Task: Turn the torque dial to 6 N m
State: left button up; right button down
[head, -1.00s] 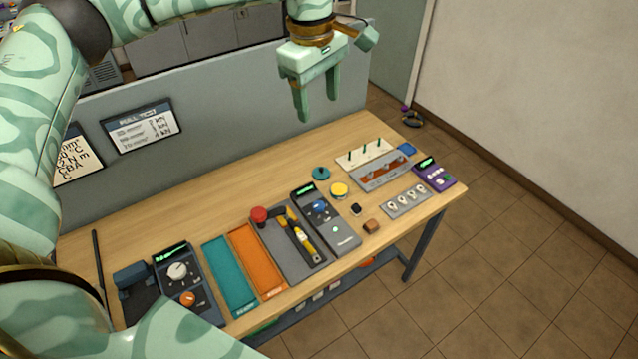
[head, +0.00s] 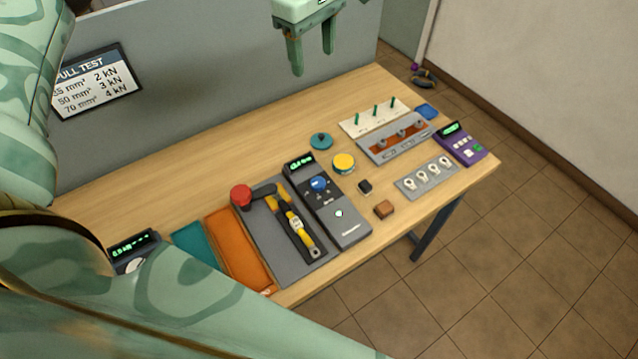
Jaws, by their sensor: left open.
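A dark grey device with a blue dial (head: 318,183) and a small lit green display (head: 299,164) lies in the middle of the table. The dial's pointer and the display digits are too small to read. A second dark device (head: 135,246) with a green display and a pale knob is at the left, mostly hidden behind my arm. I cannot tell from the lettering which one sets torque. My left gripper (head: 312,60) is open and empty, fingers down, above the table's back side and apart from both devices. My right gripper is not in view.
A grey tray (head: 273,229) holds a yellow-and-black tool beside a red knob (head: 241,196). Orange (head: 236,247) and teal (head: 194,246) mats lie left of it. A yellow round item (head: 343,162), a slotted rack (head: 392,143) and a purple device (head: 463,146) lie right.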

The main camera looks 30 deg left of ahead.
pick_arm(q)
notch_tip(320, 180, down, 9)
jog(key=b, duration=0.6)
jog(key=g+b, duration=0.1)
jog(key=b, duration=1)
send_near(318, 182)
notch_tip(318, 182, down, 9)
jog(key=b, duration=0.4)
jog(key=shift+r, duration=0.15)
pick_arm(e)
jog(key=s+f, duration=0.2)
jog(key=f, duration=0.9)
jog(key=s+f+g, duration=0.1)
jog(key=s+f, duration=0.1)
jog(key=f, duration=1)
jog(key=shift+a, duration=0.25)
pick_arm(q)
jog(key=c, duration=1)
